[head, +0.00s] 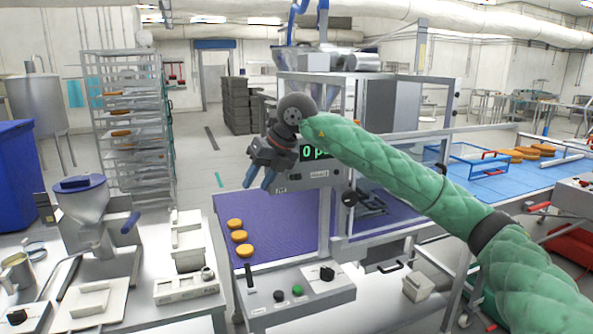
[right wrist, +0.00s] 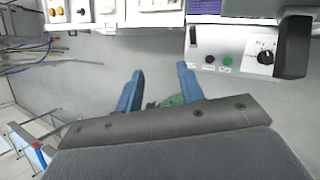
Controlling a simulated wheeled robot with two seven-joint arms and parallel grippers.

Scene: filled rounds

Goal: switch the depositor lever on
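A small depositor with a grey hopper (head: 85,205) stands on the left bench. The lever cannot be made out in the right wrist view. My left gripper is not in view.
A control box (head: 300,295) with buttons and a black knob stands in front of the purple belt (head: 290,215). Several round cakes lie on the belt's left side. White moulded parts (head: 188,245) sit beside the depositor. A frame with a display stands behind my gripper.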

